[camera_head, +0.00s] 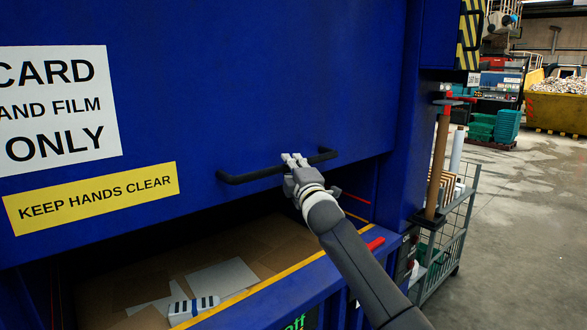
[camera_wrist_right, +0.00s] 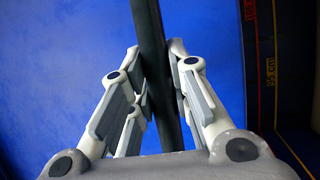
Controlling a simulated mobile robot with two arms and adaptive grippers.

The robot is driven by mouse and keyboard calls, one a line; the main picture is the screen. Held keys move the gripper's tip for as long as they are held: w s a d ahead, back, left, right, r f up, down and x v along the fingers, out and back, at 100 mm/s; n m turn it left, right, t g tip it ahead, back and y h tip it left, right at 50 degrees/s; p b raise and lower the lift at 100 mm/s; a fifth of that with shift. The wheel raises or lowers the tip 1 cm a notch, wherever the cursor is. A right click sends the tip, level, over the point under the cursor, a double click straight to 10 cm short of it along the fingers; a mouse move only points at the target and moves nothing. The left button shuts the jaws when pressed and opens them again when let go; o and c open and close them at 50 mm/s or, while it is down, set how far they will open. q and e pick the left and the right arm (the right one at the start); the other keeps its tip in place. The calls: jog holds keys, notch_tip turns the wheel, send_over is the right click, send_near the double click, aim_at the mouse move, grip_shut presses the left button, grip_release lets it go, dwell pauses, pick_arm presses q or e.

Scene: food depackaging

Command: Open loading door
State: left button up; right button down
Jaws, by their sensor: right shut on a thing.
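The blue loading door (camera_head: 230,90) fills the upper left of the head view. A dark bar handle (camera_head: 243,177) is fixed near its lower edge, and the bar also runs between my fingers in the right wrist view (camera_wrist_right: 152,40). My right gripper (camera_head: 293,160) is shut on this handle, right of its middle. The right wrist view shows its fingers (camera_wrist_right: 158,85) on both sides of the bar. An opening shows below the door's lower edge, with flat cardboard (camera_head: 110,290) and pale sheets inside. My left gripper is out of view.
A yellow-edged blue sill (camera_head: 285,282) with a red piece (camera_head: 375,243) lies below the opening. A wire cage trolley (camera_head: 455,235) with cardboard tubes stands close on the right. Concrete floor (camera_head: 520,230) is clear farther right, with green crates (camera_head: 507,125) and a yellow skip (camera_head: 557,112) behind.

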jog(key=c, duration=1.3)
grip_release()
jog(key=shift+r, duration=0.15)
jog(key=shift+v, duration=6.1)
jog(key=shift+w, duration=0.1)
